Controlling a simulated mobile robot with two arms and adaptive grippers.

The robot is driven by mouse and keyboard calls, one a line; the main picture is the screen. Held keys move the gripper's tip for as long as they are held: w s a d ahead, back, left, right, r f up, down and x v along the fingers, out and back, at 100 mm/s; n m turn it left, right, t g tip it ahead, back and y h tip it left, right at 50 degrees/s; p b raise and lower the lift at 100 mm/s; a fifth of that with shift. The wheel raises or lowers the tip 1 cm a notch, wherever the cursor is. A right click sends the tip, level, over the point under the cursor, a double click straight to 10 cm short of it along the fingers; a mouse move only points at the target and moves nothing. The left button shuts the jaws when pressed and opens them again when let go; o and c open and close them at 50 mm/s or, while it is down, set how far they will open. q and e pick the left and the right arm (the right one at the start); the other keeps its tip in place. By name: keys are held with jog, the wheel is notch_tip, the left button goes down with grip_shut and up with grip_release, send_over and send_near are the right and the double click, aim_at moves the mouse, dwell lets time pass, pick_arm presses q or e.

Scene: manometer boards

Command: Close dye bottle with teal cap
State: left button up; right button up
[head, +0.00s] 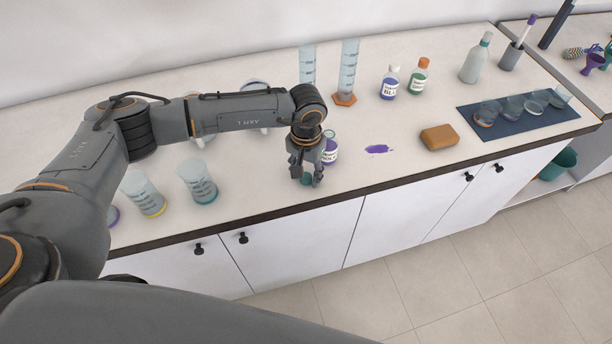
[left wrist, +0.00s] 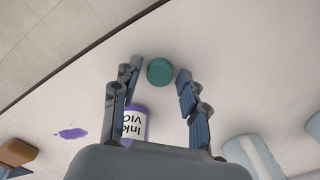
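The teal cap (left wrist: 160,71) lies on the counter between the fingertips of my left gripper (left wrist: 154,76), with a small gap to each finger in the left wrist view. In the head view the cap (head: 306,179) is partly hidden by the fingers of the left gripper (head: 306,177). The left gripper is open and points down. A violet ink bottle (head: 330,154) stands upright just behind and right of it. The bottle also shows in the left wrist view (left wrist: 134,124), partly covered by a finger and the palm; its mouth is hidden there. My right gripper is not in view.
A purple spill (head: 378,149) and a brown sponge (head: 439,137) lie to the right. Blue (head: 390,84) and green (head: 418,80) dye bottles stand behind. Beakers (head: 198,182) stand left, and a dark mat (head: 515,132) with several glasses lies far right. The counter's front edge is close.

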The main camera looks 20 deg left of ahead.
pick_arm(q)
jog(key=c, duration=0.3)
jog(key=shift+r, duration=0.1)
jog(key=shift+w+r+b, duration=0.1)
jog(key=shift+r+b, duration=0.3)
jog(key=shift+b, duration=0.2)
jog(key=s+a+r+b, duration=0.2)
jog(key=s+r+b, duration=0.4)
jog(key=s+r, duration=0.6)
jog(key=shift+s+a+b, duration=0.25)
jog(key=shift+s+b, duration=0.15)
jog(key=shift+s, duration=0.6)
